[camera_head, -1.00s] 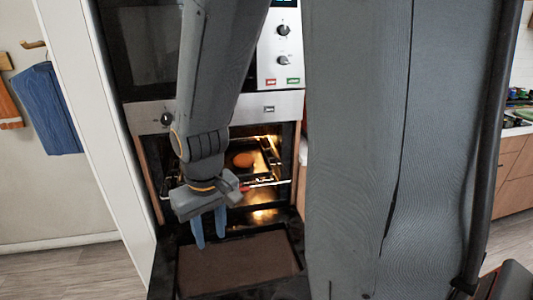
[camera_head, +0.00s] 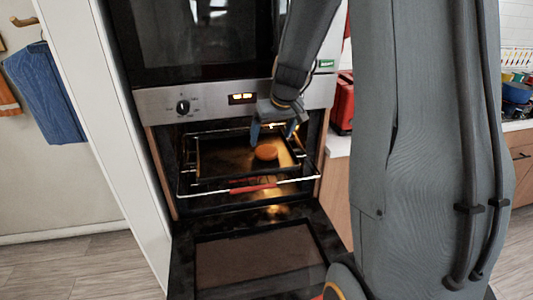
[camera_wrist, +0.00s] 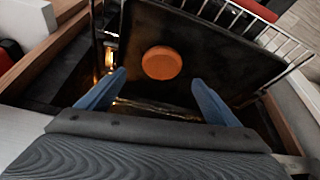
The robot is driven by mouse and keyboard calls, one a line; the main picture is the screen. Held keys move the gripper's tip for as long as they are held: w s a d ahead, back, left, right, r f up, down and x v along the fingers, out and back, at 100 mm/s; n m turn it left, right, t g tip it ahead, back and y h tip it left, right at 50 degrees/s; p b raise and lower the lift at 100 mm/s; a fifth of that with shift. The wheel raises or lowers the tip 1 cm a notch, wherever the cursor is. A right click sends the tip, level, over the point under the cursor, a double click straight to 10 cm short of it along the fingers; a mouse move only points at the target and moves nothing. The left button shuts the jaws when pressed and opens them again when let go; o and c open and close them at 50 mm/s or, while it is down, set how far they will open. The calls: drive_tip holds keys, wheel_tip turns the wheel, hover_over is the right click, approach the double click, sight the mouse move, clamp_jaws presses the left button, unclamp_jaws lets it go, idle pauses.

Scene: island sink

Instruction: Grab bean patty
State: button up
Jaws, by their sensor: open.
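The bean patty (camera_head: 266,152) is a round orange-brown disc lying on a dark baking tray (camera_head: 222,160) inside the lit oven. In the wrist view the patty (camera_wrist: 161,62) lies on the tray (camera_wrist: 215,50), beyond my fingertips and roughly centred between them. My gripper (camera_head: 274,136) is open at the oven mouth, its blue fingers just above and in front of the patty. In the wrist view my gripper (camera_wrist: 160,85) shows both blue fingers spread wide, with nothing between them. The fingers appear apart from the patty.
The oven door (camera_head: 258,258) hangs open and low in front. A wire rack with a red front bar (camera_head: 253,188) holds the tray. The control panel (camera_head: 200,100) is close above my gripper. A red appliance (camera_head: 341,103) stands on the counter to the right.

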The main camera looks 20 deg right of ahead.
sight(268, 150)
drive_tip(key=shift+s+p+x, duration=0.15)
drive_tip(key=shift+p+x, duration=0.2)
drive_tip(key=shift+x, duration=1.3)
drive_tip(key=shift+s+p+x, duration=0.1)
drive_tip(key=shift+p+x, duration=0.25)
drive_tip(key=shift+x, duration=1.35)
drive_tip(key=shift+a+f, duration=0.1)
drive_tip(key=c, duration=1.2)
